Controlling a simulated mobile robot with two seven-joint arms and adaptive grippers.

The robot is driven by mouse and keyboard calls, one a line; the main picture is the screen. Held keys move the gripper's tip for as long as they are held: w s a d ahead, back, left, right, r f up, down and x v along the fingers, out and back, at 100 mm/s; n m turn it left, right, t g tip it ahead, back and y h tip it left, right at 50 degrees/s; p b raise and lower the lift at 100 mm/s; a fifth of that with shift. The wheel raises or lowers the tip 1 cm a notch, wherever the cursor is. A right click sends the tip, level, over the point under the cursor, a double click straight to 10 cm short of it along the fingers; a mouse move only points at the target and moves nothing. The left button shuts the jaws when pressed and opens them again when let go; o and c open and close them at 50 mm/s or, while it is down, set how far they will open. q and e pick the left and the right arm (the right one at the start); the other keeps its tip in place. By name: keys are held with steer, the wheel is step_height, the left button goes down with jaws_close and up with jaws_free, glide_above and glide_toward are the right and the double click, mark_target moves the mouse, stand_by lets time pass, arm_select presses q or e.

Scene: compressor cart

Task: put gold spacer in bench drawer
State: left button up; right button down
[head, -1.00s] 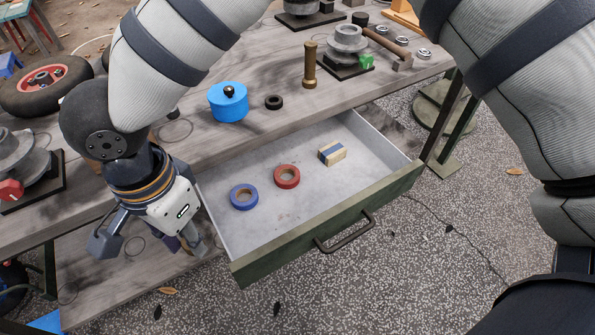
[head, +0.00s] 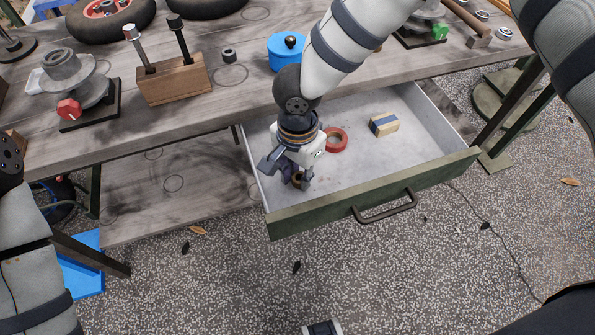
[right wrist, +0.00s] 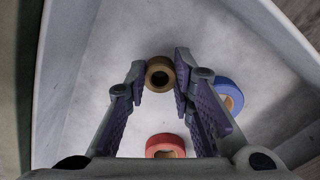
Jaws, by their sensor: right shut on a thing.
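The gold spacer (right wrist: 160,74) is a short ring with a dark hole, held between the fingertips of my right gripper (right wrist: 160,77) in the right wrist view. In the head view my right gripper (head: 285,174) reaches down over the left end of the open bench drawer (head: 430,178), with a small bit of the spacer (head: 297,179) showing between the fingers. The drawer floor lies beneath the spacer; I cannot tell whether they touch. My left gripper is not clearly seen.
In the drawer are a red tape ring (head: 337,140), a blue tape ring (right wrist: 230,94) and a tan block with a blue band (head: 384,124). A blue round container (head: 287,52) and a wooden block with upright tools (head: 174,80) stand on the bench (head: 140,118).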

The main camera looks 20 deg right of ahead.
steer(key=shift+f, duration=0.1)
steer(key=c, duration=1.4)
jaws_free()
steer(key=shift+o, duration=0.2)
arm_select(q)
steer(key=shift+w+r+p, duration=0.5)
steer(key=shift+w+r, duration=0.15)
steer(key=shift+r, duration=0.05)
arm_select(e)
step_height(320, 180, up, 12)
steer(key=shift+r, duration=0.2)
